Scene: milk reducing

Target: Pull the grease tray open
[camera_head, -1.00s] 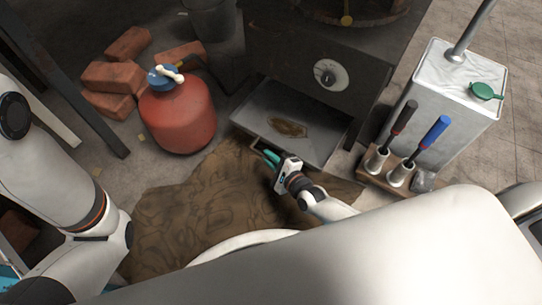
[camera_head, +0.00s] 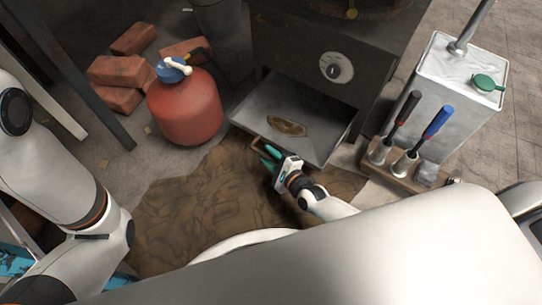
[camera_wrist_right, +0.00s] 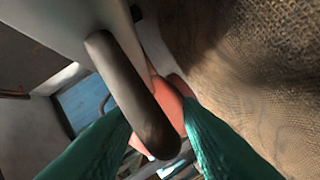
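The grease tray (camera_head: 245,104) is a grey metal drawer standing out from under the dark stove, with a brown greasy patch inside. Its handle (camera_head: 257,144) is on the front edge, partly hidden by my gripper; in the right wrist view it is a dark rounded bar (camera_wrist_right: 132,95). My right gripper (camera_head: 269,158) is at this handle, its green fingers on either side of the bar (camera_wrist_right: 160,125).
A red gas bottle (camera_head: 186,108) stands left of the tray, with bricks (camera_head: 119,72) behind. A metal canister (camera_head: 455,95) and a wooden rack (camera_head: 398,178) with two handled tools stand right. A brown cloth (camera_head: 190,215) covers the floor before the tray.

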